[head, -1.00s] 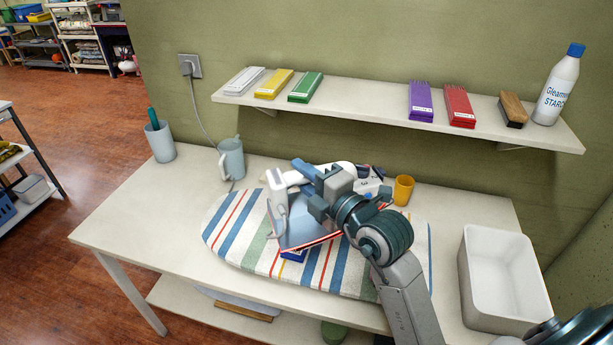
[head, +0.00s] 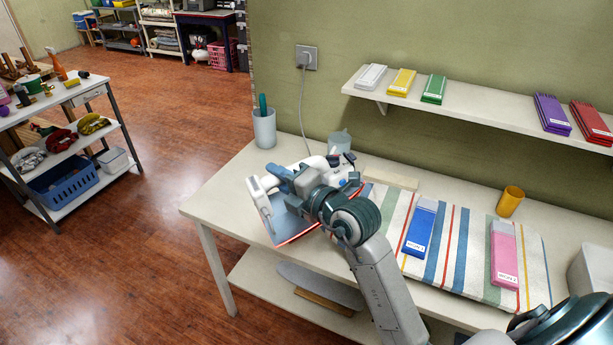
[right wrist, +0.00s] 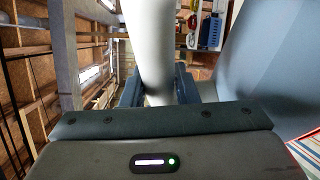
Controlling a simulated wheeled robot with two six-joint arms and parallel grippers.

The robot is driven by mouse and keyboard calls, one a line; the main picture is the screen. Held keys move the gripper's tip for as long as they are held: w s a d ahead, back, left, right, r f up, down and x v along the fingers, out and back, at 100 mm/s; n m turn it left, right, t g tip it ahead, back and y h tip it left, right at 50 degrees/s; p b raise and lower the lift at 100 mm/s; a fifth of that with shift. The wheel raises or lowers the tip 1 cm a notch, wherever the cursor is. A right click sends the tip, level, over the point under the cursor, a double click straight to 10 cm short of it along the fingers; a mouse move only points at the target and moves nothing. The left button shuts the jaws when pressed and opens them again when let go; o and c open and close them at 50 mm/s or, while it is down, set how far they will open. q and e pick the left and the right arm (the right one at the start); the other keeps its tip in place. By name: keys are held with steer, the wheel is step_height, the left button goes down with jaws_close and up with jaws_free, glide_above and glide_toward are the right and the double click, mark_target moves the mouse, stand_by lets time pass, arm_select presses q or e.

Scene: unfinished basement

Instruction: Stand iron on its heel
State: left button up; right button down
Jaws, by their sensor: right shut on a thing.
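The iron, with a white handle and body (head: 261,197), a grey-blue side and a red lower edge, is in the head view over the table's left part. My right gripper (head: 290,182) is shut on its white handle. In the right wrist view the pale handle (right wrist: 150,45) runs between the fingers, and a large grey-blue surface (right wrist: 275,75) fills the right. The iron looks tilted; whether it touches the table is hidden. The striped ironing pad (head: 455,245) lies to its right. My left gripper is not in view.
A blue labelled block (head: 420,232) and a pink one (head: 503,255) lie on the pad. A flat beige strip (head: 392,178) lies behind it. The table's left front corner (head: 222,205) is bare.

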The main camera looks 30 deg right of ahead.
steer(key=w+f+n+g+y+b, duration=0.1)
steer(key=w+f+n+b, duration=0.1)
steer(key=w+f+n, duration=0.4)
steer(key=w+f+n+g+b, duration=0.2)
steer(key=w+f+n, duration=0.4)
steer(key=f, duration=0.3)
steer(key=w+f+n+g+y+b, duration=0.1)
steer(key=w+f+n+g+b, duration=0.1)
steer(key=w+f+n+b, duration=0.2)
steer(key=shift+w+a+f+n+y, duration=0.15)
steer(key=shift+w+f+n, duration=0.55)
steer(key=shift+f+n, duration=0.25)
steer(key=shift+w+a+f+n+y, duration=0.15)
steer(key=shift+w+f+n, duration=0.5)
steer(key=shift+f+n, duration=0.3)
steer(key=shift+f, duration=0.3)
steer(key=shift+f+b, duration=0.25)
steer(key=shift+b, duration=0.15)
